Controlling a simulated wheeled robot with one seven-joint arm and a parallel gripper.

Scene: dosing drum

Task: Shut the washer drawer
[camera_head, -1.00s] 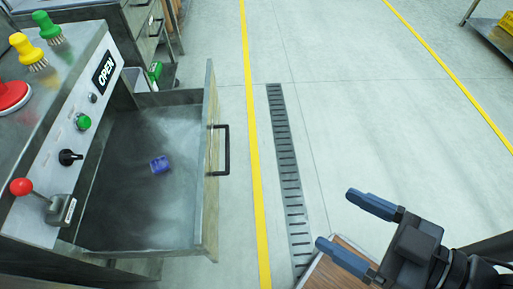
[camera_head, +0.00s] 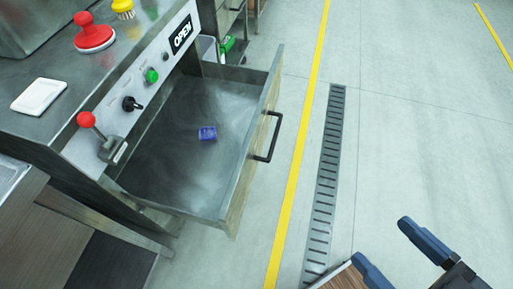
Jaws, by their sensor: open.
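The washer drawer (camera_head: 180,184) is pulled well out from the steel machine at the left. Its front panel (camera_head: 247,160) faces right and carries a black bar handle (camera_head: 270,138). A small blue can-like item (camera_head: 207,133) lies on the drawer floor. My gripper (camera_head: 385,246) is at the bottom right, its two blue-grey fingers spread apart with nothing between them. It is well clear of the drawer, to the lower right of the handle. Part of the gripper is cut off by the frame edge.
The machine's control panel (camera_head: 129,95) has a red-knobbed lever (camera_head: 86,119), a green button (camera_head: 151,76) and an OPEN sign (camera_head: 182,34). A red-handled tool and a white dish (camera_head: 38,96) stand on top. Clear floor with a drain grate (camera_head: 325,185) lies between gripper and drawer.

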